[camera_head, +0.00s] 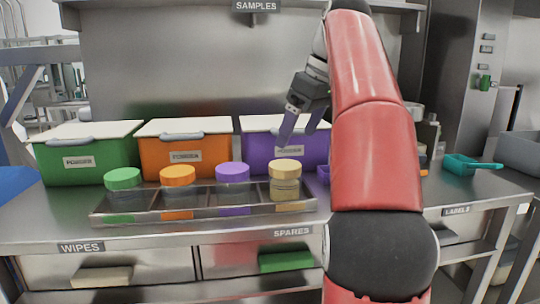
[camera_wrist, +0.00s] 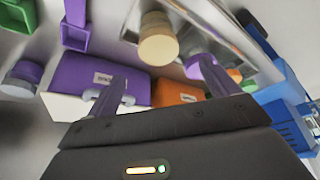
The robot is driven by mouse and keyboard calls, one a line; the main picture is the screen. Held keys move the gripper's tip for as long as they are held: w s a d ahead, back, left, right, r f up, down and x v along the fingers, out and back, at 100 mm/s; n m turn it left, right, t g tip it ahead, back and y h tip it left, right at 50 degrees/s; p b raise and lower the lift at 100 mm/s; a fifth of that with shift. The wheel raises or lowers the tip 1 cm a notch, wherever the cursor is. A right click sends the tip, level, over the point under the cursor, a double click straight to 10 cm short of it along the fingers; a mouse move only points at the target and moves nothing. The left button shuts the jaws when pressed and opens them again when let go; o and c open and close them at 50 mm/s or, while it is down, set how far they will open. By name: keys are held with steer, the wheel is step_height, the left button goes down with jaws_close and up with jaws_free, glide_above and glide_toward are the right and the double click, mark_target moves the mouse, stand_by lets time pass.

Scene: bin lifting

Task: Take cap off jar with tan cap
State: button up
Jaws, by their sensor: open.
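The jar with the tan cap (camera_head: 285,166) stands upright in the rightmost compartment of a low metal tray (camera_head: 150,216). Its cap is on, and the clear jar body shows below it. In the wrist view the tan cap (camera_wrist: 158,47) lies just beyond the fingertips, between their lines. My gripper (camera_head: 303,129) is open and empty, above and slightly right of the tan cap, apart from it. Its two purple-grey fingers are spread in the wrist view (camera_wrist: 163,72).
Jars with green (camera_head: 123,179), orange (camera_head: 177,175) and purple (camera_head: 232,173) caps fill the tray to the left. Green (camera_head: 85,158), orange (camera_head: 185,150) and purple (camera_head: 262,150) lidded bins stand behind. A teal scoop (camera_head: 470,163) lies at right. My arm hides part of the counter.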

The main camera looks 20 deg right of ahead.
mark_target(285, 164)
steer(key=shift+w+f, duration=0.15)
steer(key=shift+w, duration=0.1)
steer(key=shift+x, duration=0.9)
steer(key=shift+b+x, duration=0.7)
steer(key=shift+x, duration=2)
steer(key=shift+s, duration=0.1)
steer(key=shift+c, duration=0.4)
steer(key=c, duration=0.9)
